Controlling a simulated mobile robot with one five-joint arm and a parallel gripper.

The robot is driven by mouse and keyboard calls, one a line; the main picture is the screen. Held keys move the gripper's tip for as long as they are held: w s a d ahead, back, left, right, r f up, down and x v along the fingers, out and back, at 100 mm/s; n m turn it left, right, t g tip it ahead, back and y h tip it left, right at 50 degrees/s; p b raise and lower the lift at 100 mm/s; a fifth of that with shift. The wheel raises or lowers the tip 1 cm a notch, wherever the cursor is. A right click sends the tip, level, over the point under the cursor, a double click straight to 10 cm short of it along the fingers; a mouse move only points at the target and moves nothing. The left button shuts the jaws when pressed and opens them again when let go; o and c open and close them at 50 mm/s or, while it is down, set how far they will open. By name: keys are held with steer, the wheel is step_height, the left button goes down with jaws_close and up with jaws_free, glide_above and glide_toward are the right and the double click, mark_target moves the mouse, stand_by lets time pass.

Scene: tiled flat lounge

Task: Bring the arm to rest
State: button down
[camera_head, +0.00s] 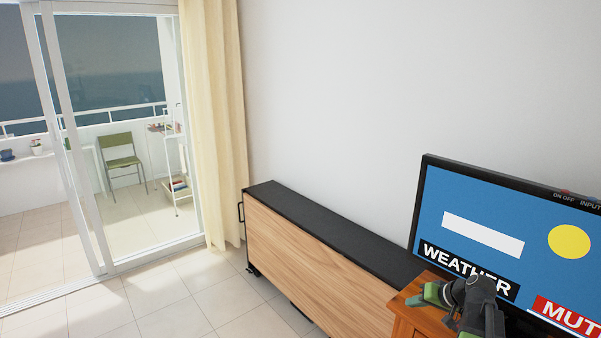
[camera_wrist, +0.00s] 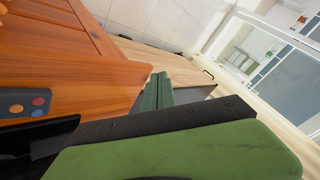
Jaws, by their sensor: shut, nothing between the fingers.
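My gripper (camera_head: 432,294) shows at the lower right of the head view, its green fingers beside the wooden stand and in front of the television. The fingers are shut with nothing held. In the wrist view my gripper (camera_wrist: 158,95) spans the lower middle, a large green part close to the camera and a narrower green part beyond it. My dark arm links show behind the fingers in the head view, and the lower part of the arm is out of frame.
The television (camera_head: 480,235) shows a weather screen with "MUT" visible. The wooden stand (camera_head: 413,311) lies below it; a dark remote-like object (camera_wrist: 25,105) shows by it in the wrist view. A long wood-fronted cabinet (camera_head: 310,265) runs along the wall. Tiled floor (camera_head: 165,300) is clear at left.

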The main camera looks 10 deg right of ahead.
steer(key=s+a+f+n+g, duration=0.2)
steer(key=a+f+n+g, duration=0.1)
steer(key=a, duration=1.3)
steer(key=s+a+f+n+g, duration=0.1)
steer(key=a+f+n+g, duration=0.15)
steer(key=a, duration=1.25)
steer(key=s+d+f+m+g+h, duration=0.1)
steer(key=s+d+m+g+h, duration=0.1)
steer(key=s, duration=0.4)
steer(key=shift+d+h, duration=0.6)
steer(key=shift+h, duration=0.4)
steer(key=shift+s+f, duration=0.1)
